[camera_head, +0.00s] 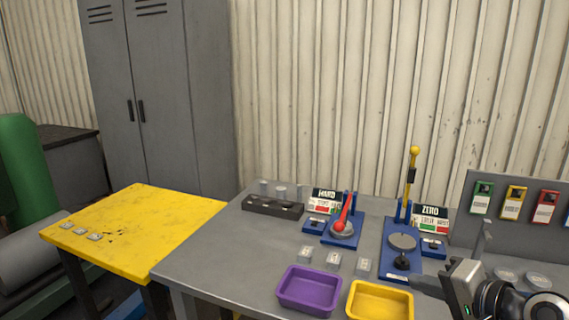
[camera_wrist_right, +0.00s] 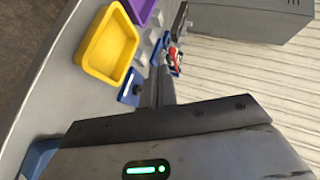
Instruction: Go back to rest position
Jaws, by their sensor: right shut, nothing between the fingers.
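My right gripper (camera_head: 426,284) is at the lower right of the head view, above the grey bench, just right of the yellow tray. Its fingers are shut with nothing between them, and they show end-on past the gripper body in the right wrist view (camera_wrist_right: 165,88). My left gripper is not in view.
A yellow tray (camera_head: 380,286) and a purple tray (camera_head: 309,272) stand at the bench's front. Behind are a blue stand with a red lever (camera_head: 345,212) and one with a yellow lever (camera_head: 411,172). Colored tags (camera_head: 513,203) hang on a right panel. A yellow table (camera_head: 140,225) is at left.

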